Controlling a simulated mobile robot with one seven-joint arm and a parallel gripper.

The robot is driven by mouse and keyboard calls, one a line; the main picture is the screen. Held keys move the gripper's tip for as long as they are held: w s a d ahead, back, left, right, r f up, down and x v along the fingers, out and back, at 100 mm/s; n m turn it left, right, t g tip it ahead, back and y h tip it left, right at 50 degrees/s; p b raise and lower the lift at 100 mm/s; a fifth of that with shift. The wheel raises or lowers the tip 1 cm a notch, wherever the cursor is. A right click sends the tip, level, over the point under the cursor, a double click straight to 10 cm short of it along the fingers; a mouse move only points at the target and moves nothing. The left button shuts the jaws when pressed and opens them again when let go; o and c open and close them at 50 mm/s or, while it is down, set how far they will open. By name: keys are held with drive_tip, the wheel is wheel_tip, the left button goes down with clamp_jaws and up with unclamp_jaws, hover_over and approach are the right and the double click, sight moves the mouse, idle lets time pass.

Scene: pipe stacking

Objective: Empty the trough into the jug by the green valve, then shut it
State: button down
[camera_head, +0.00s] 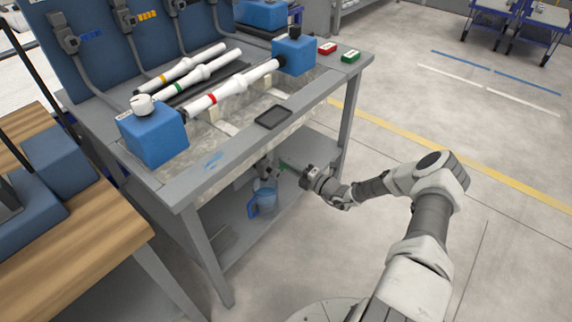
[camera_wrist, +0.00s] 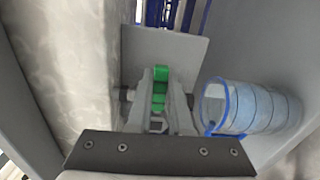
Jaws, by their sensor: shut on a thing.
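The trough (camera_head: 262,97) is the pale basin set in the grey bench, under the pipes. The green valve (camera_wrist: 160,84) sits below it, against a grey plate. My gripper (camera_wrist: 160,75) is shut on the green valve's handle, one finger on each side. In the head view my gripper (camera_head: 287,166) reaches under the bench's front edge, and the valve is small and partly hidden there. The clear jug (camera_head: 266,198) with a blue handle stands on the lower shelf below the valve. It also shows right of the gripper in the wrist view (camera_wrist: 258,108). Its fill is unclear.
White pipes (camera_head: 232,87) with coloured bands lie over the trough between blue blocks (camera_head: 153,137). A bench leg (camera_head: 346,123) stands near my arm.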

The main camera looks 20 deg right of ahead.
drive_tip(key=shift+f+m, duration=0.3)
drive_tip(key=shift+m, duration=0.1)
drive_tip(key=c, duration=0.8)
unclamp_jaws()
drive_tip(key=shift+r, duration=0.1)
drive_tip(key=p+v, duration=0.3)
drive_tip(key=v, duration=1.4)
drive_tip(key=shift+s+d, duration=0.1)
drive_tip(key=shift+s, duration=0.1)
